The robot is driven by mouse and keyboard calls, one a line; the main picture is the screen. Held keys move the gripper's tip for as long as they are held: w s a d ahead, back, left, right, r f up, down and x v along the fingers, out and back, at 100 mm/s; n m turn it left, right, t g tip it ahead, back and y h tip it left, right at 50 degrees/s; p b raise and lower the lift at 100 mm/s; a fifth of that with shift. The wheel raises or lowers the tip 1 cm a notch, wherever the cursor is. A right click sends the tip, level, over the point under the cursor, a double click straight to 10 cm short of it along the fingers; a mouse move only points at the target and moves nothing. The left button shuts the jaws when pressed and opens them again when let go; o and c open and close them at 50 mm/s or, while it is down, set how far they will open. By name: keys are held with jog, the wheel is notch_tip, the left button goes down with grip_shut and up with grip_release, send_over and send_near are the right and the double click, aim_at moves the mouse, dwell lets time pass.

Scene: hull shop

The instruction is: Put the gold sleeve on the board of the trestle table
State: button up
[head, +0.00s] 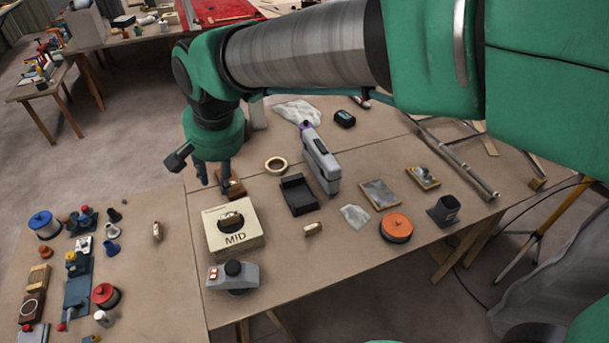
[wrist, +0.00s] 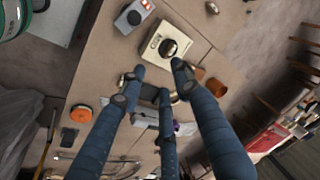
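I cannot tell for certain which thing is the gold sleeve. A small pale-gold cylinder (head: 313,228) lies right of the cream MID block (head: 236,240); a similar small piece (head: 156,231) lies on the left table, and a pale yellow ring (head: 276,165) lies behind the block. The block, with a dark shiny dome in its top, also shows in the wrist view (wrist: 151,52). The board (head: 270,305) of the table carries these things. My gripper (head: 213,186) points down above the board, behind the block. Its fingers (wrist: 150,90) are spread and I see nothing held.
A black tray (head: 298,194), a grey handheld device (head: 321,160), an orange disc (head: 396,227) and a black holder (head: 443,210) stand to the right. A grey device with a black knob (head: 233,277) stands in front. The left table holds several spools and small parts.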

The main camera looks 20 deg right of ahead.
jog(key=s+d+n+t+h, duration=0.1)
jog(key=s+d+n+t, duration=0.1)
jog(key=s+d, duration=1.6)
jog(key=shift+s+d+r+n, duration=0.15)
jog(key=shift+s+d+n, duration=0.15)
jog(key=shift+d, duration=0.1)
